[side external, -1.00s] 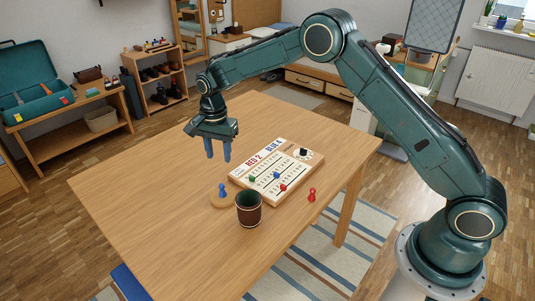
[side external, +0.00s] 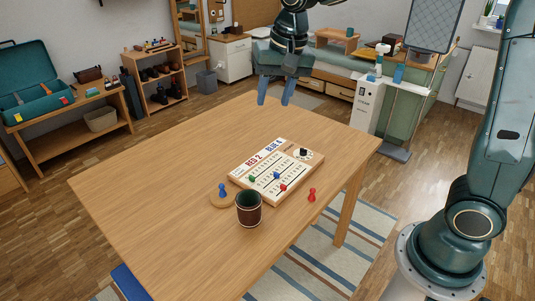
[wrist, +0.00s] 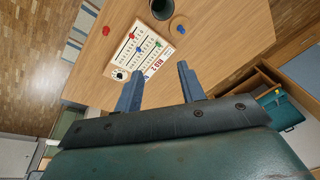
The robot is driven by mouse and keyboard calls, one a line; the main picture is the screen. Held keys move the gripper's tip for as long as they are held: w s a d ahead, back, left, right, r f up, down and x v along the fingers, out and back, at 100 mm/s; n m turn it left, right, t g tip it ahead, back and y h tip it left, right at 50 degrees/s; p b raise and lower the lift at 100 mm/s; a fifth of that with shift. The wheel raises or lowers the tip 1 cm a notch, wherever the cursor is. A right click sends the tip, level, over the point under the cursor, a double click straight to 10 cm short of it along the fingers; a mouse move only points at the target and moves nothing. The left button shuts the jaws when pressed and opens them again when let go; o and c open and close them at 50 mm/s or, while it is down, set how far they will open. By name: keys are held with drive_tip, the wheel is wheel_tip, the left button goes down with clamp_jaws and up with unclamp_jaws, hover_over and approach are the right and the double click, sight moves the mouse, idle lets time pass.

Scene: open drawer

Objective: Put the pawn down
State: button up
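A blue pawn (side external: 222,189) stands upright on a round wooden disc (side external: 214,202) at the left of the game board. A red pawn (side external: 312,195) stands upright on the bare table, right of the board. They also show in the wrist view, the blue pawn (wrist: 181,29) at top right and the red pawn (wrist: 106,31) at top left. My gripper (side external: 274,100) is raised above the far part of the table, away from both pawns. In the wrist view its fingers (wrist: 160,88) are spread apart with nothing between them.
The game board (side external: 240,178), reading RED and BLUE, carries small green, blue and red pieces and a black knob (side external: 303,153). A dark cup (side external: 248,210) stands in front of it. The wooden table (side external: 150,190) is clear on its left and front.

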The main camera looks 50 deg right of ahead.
drive_tip(key=s+d+n+t, duration=0.2)
drive_tip(key=s+n, duration=0.5)
drive_tip(key=s, duration=1.6)
drive_tip(key=shift+s+d+r+t, duration=0.15)
drive_tip(key=shift+d+r+t, duration=0.05)
drive_tip(key=shift+r+t, duration=0.2)
